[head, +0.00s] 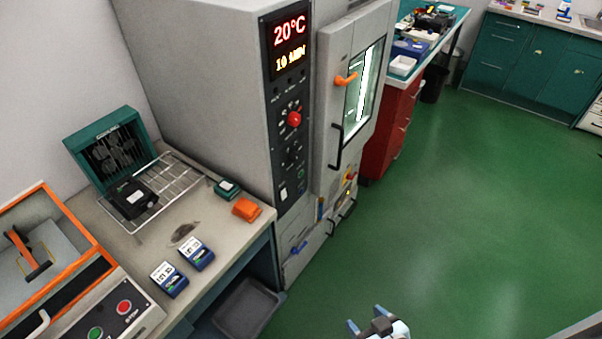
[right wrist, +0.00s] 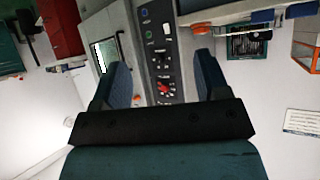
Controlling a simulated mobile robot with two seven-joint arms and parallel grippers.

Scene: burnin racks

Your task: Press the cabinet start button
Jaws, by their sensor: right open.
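The cabinet (head: 190,60) is a tall grey unit with a closed windowed door (head: 335,85). Its dark control panel (head: 283,150) has a lit display (head: 288,40) reading 20°C and 10 MIN, and a red knob (head: 294,119). In the right wrist view the panel appears inverted, with a green-ringed button (right wrist: 149,34), a blue-ringed button (right wrist: 145,12) and a white switch (right wrist: 167,28). I cannot read which is the start button. My right gripper (head: 366,319) is open and empty, low in the head view, apart from the cabinet. Its fingers frame the panel in the wrist view. My left gripper is out of view.
A bench left of the cabinet holds a wire rack (head: 178,180), a green case (head: 110,150), an orange block (head: 246,209) and two blue-white boxes (head: 197,254). A console with green and red (head: 124,307) buttons sits at lower left. Green floor (head: 460,210) is clear at right.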

